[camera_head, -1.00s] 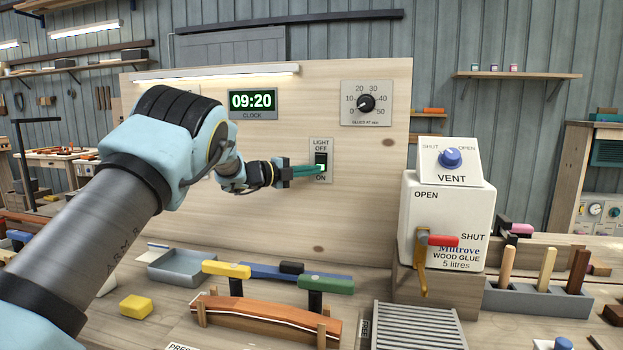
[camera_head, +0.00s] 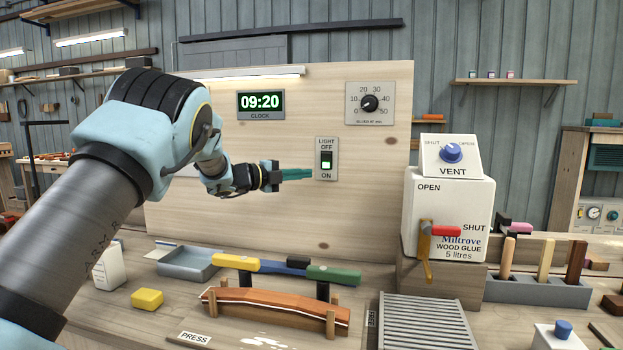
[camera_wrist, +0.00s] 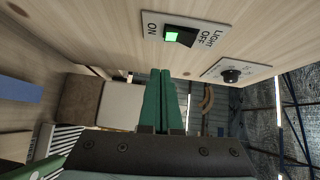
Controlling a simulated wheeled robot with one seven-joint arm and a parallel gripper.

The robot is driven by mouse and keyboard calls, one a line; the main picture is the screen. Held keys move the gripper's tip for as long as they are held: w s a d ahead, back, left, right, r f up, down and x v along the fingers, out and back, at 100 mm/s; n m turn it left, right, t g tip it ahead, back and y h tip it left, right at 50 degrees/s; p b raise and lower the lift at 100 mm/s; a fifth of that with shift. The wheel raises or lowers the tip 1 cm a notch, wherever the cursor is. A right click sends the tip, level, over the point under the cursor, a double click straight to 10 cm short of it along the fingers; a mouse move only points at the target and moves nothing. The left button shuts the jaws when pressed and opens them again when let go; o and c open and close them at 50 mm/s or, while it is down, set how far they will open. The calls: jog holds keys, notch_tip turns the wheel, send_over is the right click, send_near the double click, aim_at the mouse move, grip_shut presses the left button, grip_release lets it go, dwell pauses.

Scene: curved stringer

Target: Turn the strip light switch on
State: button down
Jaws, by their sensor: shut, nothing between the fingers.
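The light switch (camera_head: 326,159) is a black rocker on a grey plate, labelled LIGHT OFF above and ON below. The lower, ON end of the rocker shows bright green. In the wrist view the switch (camera_wrist: 180,36) is at the top, its green part on the ON side. The strip light (camera_head: 248,73) along the top of the wooden panel is lit white. My gripper (camera_head: 311,174) is shut and empty, its green fingertips just left of the switch plate and apart from the rocker. In the wrist view my shut fingers (camera_wrist: 160,78) are below the switch.
A clock (camera_head: 261,104) and a dial (camera_head: 370,103) are on the same panel (camera_head: 240,215). Right of it stands a white glue container (camera_head: 447,205) with a red lever and vent knob.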

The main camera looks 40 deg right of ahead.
jog(key=v, duration=0.2)
jog(key=b+v, duration=0.1)
jog(key=v, duration=0.1)
jog(key=b+v, duration=0.1)
jog(key=v, duration=0.1)
jog(key=shift+f, duration=0.4)
jog(key=shift+w, duration=0.1)
